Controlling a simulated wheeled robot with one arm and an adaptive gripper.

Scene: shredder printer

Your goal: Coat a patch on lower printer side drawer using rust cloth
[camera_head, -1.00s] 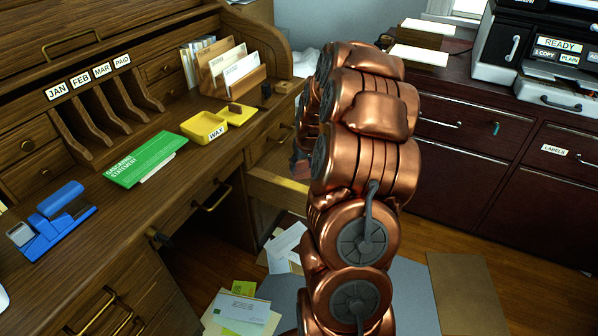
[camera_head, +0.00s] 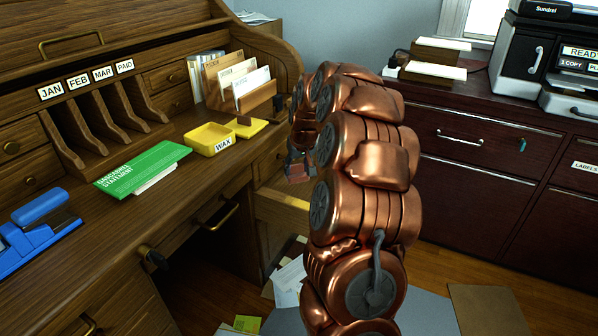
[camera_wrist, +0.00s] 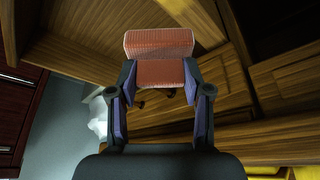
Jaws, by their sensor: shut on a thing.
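The rust cloth (camera_wrist: 160,45) looks like a folded, textured orange-red pad at the top middle of the wrist view. My gripper (camera_wrist: 160,74) is shut on it, with a finger on each side. In the head view my copper arm hides most of my gripper; a bit of it and the cloth (camera_head: 297,172) show just left of the arm, beside the wooden desk. The dark red printer-side cabinet (camera_head: 475,143) stands at the right, with lower drawer fronts (camera_head: 470,198) below the upper ones. The cloth is apart from these fronts. I cannot tell a marked patch there.
A roll-top desk (camera_head: 130,215) fills the left, with a pale open drawer (camera_head: 283,218) near my arm. Papers (camera_head: 289,280) litter the floor. The printer (camera_head: 560,65) tops the cabinet.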

